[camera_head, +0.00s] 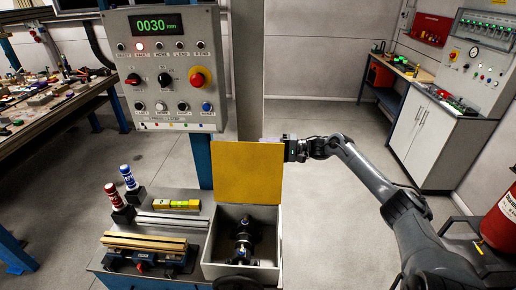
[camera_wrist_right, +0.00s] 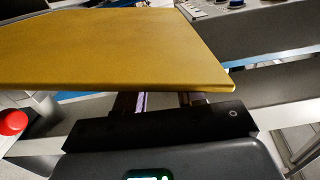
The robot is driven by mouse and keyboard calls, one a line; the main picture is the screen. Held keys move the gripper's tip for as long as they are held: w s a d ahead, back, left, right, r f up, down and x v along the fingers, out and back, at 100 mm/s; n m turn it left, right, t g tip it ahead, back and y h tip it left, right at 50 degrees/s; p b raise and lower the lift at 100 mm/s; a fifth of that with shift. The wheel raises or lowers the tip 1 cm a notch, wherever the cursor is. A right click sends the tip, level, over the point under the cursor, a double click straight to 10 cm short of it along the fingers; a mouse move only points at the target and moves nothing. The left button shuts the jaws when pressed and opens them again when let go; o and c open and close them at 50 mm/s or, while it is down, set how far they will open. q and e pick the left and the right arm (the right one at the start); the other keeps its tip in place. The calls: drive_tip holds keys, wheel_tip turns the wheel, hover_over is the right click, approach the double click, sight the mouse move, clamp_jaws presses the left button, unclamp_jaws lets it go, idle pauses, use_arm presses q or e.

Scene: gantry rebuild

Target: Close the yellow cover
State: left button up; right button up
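The yellow cover (camera_head: 247,172) stands raised, close to upright, at the back of a grey open-topped box (camera_head: 211,246). A black mechanism (camera_head: 244,238) sits inside the box. My right gripper (camera_head: 284,143) is at the cover's upper right corner. In the right wrist view the cover (camera_wrist_right: 110,47) fills the upper left. The fingers of my right gripper (camera_wrist_right: 162,101) show apart there, with their tips hidden behind the cover's edge. I cannot tell whether they touch it. My left gripper is not in view.
A control panel (camera_head: 162,112) on a post stands behind the cover. A yellow level (camera_head: 176,204), two small bottles (camera_head: 129,178) and a vise (camera_head: 145,254) are left of the box. A red cylinder (camera_head: 501,222) stands at far right. The floor right of the box is clear.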

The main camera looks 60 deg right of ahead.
sight(258, 148)
drive_tip(key=shift+x, duration=1.55)
clamp_jaws()
drive_tip(key=shift+f, duration=0.1)
